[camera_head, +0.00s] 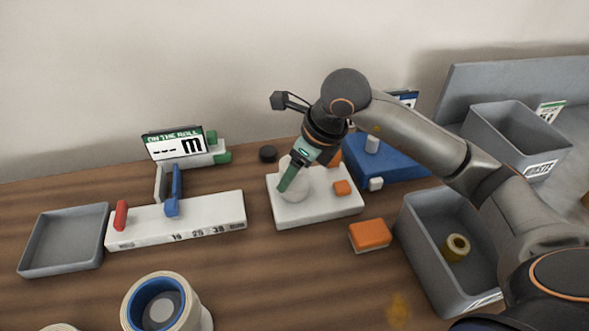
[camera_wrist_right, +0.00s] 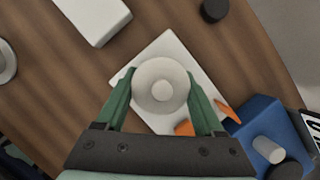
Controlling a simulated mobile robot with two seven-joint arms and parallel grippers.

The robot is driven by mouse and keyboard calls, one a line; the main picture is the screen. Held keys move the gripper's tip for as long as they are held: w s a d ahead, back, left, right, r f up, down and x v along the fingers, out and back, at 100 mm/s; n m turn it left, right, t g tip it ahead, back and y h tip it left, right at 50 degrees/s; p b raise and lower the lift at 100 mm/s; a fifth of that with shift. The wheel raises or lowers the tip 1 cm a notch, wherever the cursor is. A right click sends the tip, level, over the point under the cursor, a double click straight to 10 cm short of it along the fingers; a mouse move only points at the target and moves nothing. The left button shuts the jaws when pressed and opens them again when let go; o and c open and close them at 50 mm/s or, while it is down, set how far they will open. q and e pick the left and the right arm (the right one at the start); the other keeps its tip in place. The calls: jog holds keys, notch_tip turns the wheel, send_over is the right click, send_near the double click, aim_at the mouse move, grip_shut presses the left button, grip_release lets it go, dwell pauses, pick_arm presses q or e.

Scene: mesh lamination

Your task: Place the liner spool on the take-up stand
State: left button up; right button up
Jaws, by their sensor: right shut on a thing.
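A white round spool, which looks like the liner spool (camera_wrist_right: 161,85), is between the green fingers of my right gripper (camera_wrist_right: 163,105) in the right wrist view. The gripper is shut on its sides. In the head view the spool (camera_head: 294,188) is partly hidden by my right gripper (camera_head: 290,178). It is over a white square base (camera_head: 320,211) with orange parts; I cannot tell whether it rests there. A blue wedge-shaped stand (camera_head: 385,163) with a white peg is just right of the base. Which one is the take-up stand is not labelled. My left gripper is not in view.
An orange block (camera_head: 370,234) lies in front of the base. A grey bin (camera_head: 415,230) at right holds a tan roll (camera_head: 456,247). A white block with a scale (camera_head: 215,215) and a grey tray (camera_head: 92,215) are left. A large roll (camera_head: 190,292) stands in front.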

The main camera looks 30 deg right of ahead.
jog(key=shift+f, duration=0.2)
jog(key=o, duration=1.6)
jog(key=shift+c, duration=0.2)
jog(key=shift+r, duration=0.4)
jog(key=p+v, duration=0.1)
jog(key=v, duration=1)
jog(key=shift+s+r, duration=0.2)
jog(key=shift+r, duration=0.1)
jog(key=shift+d, duration=0.1)
